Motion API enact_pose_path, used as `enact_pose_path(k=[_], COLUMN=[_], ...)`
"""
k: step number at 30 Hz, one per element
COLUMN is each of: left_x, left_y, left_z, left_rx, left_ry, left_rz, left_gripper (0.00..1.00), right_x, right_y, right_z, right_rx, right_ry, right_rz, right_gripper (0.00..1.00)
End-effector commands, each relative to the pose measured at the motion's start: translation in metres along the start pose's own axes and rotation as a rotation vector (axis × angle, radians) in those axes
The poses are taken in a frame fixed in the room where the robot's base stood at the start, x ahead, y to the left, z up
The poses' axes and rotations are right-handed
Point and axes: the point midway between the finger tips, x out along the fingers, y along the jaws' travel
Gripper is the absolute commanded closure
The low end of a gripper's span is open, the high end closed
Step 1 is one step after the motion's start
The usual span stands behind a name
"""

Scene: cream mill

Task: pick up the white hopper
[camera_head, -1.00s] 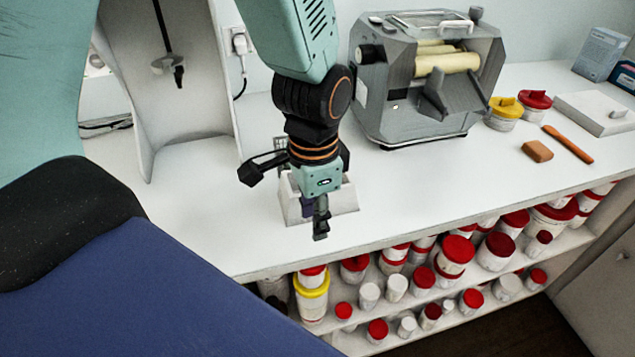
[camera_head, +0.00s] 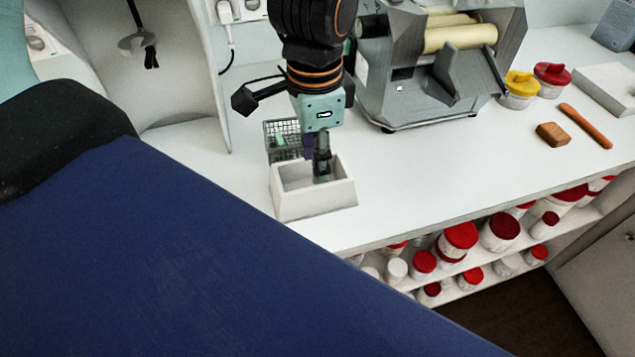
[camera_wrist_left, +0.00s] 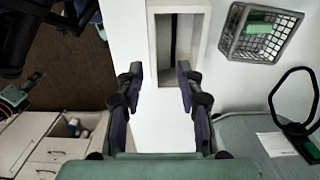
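The white hopper (camera_head: 315,203), an open rectangular box, stands on the white counter near its front edge. In the left wrist view the hopper (camera_wrist_left: 152,45) lies ahead of the fingers, its hollow dark inside. My left gripper (camera_head: 321,168) hangs over the hopper, pointing down, with one finger seen against its opening. In the left wrist view the two fingers of my left gripper (camera_wrist_left: 158,95) are wide apart with nothing held between them. The head view does not show clearly whether a finger reaches inside.
A wire basket (camera_head: 283,128) stands just behind the hopper. A grey roller mill (camera_head: 420,90) stands to the right. Counter right of the hopper is clear.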

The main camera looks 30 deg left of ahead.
Motion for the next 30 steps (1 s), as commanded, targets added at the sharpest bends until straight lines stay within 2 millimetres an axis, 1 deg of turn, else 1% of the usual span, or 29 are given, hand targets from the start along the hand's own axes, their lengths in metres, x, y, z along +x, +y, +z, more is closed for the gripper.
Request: enact_pose_path(k=[1,5,11,15,18,25,30], left_x=[0.008,0.022,0.049,0.065,0.069,0.069,0.069], left_y=[0.002,0.004,0.009,0.009,0.008,0.006,0.006], left_z=[0.001,0.001,-0.002,-0.003,-0.003,-0.004,-0.004], left_rx=[0.001,0.001,0.003,0.004,0.004,0.002,0.003], left_ry=[-0.007,-0.007,-0.009,-0.008,-0.008,-0.007,-0.008], left_rz=[0.002,0.0,-0.003,-0.002,-0.003,-0.003,-0.002], left_gripper=[0.63,0.63,0.63,0.63,0.63,0.64,0.78], right_x=[0.003,0.006,0.015,0.018,0.019,0.018,0.018], right_y=[0.0,0.0,0.0,0.0,0.0,0.0,0.0], right_z=[0.001,0.001,0.001,0.001,0.001,0.001,0.001], right_rx=[0.001,0.001,0.0,0.0,0.0,0.001,0.001], right_ry=[-0.002,-0.003,-0.002,-0.001,-0.002,-0.002,-0.002], right_rz=[0.0,0.0,0.0,0.0,0.0,0.0,0.0], right_gripper=[0.6,0.6,0.6,0.6,0.6,0.6,0.6])
